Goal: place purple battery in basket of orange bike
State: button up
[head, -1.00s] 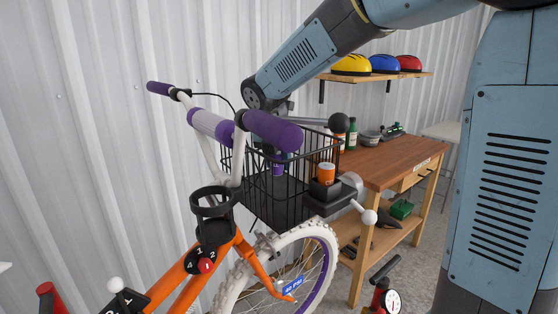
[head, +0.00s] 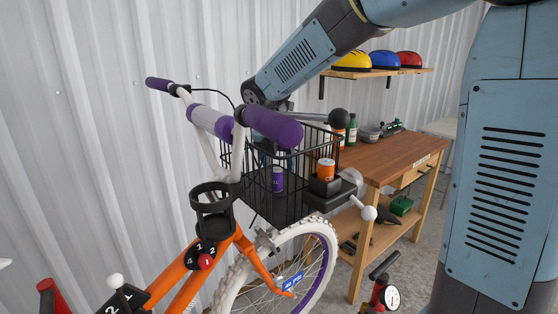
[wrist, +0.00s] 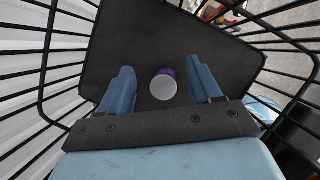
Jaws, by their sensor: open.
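The purple battery (head: 277,180) stands inside the black wire basket (head: 291,214) at the front of the orange bike (head: 171,276). In the wrist view the purple battery (wrist: 163,88) shows its pale round end and a little purple side, over the basket's dark floor (wrist: 150,35). My gripper (wrist: 160,68) is open, with one blue finger on each side of the battery and a gap to both. In the head view my gripper is mostly hidden behind the purple handlebar grip (head: 270,126) and the basket wires.
An orange battery (head: 326,169) sits in a black holder beside the basket. A wooden workbench (head: 388,153) stands behind to the right, below a shelf with yellow, blue and red helmets (head: 383,63). The corrugated wall (head: 80,130) is on the left. Basket wires surround my gripper.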

jog(key=shift+r, duration=0.1)
jog(key=shift+r, duration=0.35)
jog(key=v, duration=1.2)
jog(key=shift+r, duration=0.15)
jog(key=s+d+m+y, duration=0.2)
jog(key=s+d+m, duration=0.8)
jog(key=d+m, duration=0.5)
jog(key=s+d+f+m, duration=0.2)
jog(key=s+m, duration=0.3)
jog(key=m, duration=0.3)
jog(key=s+d+f+m+t, duration=0.1)
jog(key=s+d+f+m, duration=0.1)
jog(key=s+f+m, duration=0.3)
jog(key=s+m, duration=0.1)
jog(key=m, duration=0.2)
jog(key=shift+d, duration=0.3)
jog(key=shift+f, duration=0.15)
